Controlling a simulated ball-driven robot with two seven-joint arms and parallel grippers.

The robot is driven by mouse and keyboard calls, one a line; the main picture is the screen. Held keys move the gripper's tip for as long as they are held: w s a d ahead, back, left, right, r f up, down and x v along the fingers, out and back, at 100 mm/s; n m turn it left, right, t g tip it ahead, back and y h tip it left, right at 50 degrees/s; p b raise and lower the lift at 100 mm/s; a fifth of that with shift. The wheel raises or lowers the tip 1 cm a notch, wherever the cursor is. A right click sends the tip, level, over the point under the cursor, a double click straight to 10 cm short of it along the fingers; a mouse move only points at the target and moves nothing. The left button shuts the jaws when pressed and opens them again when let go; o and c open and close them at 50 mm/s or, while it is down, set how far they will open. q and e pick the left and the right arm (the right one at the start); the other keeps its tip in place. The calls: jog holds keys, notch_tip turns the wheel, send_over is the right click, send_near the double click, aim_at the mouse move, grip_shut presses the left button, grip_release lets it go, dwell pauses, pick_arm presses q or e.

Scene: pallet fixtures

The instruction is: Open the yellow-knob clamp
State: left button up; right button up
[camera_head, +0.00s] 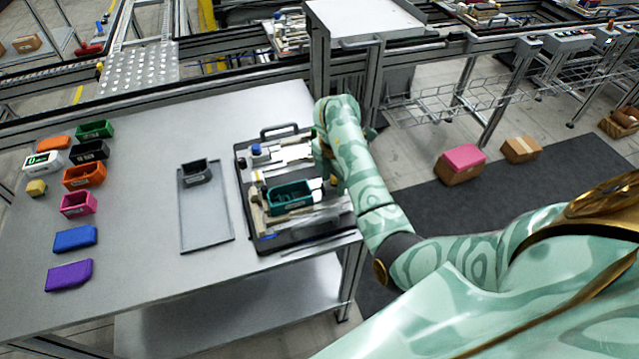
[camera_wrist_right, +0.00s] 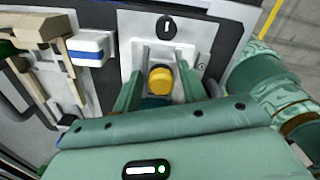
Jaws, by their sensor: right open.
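The pallet fixture (camera_head: 243,180) is a dark board with a handle at its far edge and pale clamp parts, on the right side of the table. A teal bin (camera_head: 290,197) sits in it. The yellow knob (camera_wrist_right: 160,79) shows in the right wrist view on a pale clamp base. My right gripper (camera_wrist_right: 160,90) is open, with one green finger on each side of the knob; I cannot tell whether they touch it. In the head view my right gripper (camera_head: 323,160) is over the fixture's right side, partly hidden by my arm. My left gripper is out of view.
A grey tray (camera_head: 207,232) with a dark bin (camera_head: 196,171) lies left of the fixture. Several coloured bins and blocks, including a purple block (camera_head: 69,275), line the table's left side. A blue-topped knob (camera_head: 256,149) stands on the fixture. The table between is clear.

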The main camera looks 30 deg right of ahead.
jog(key=shift+r+p, duration=3.65)
jog(key=shift+r, duration=0.45)
jog(key=shift+f, duration=0.1)
jog(key=shift+o, duration=0.4)
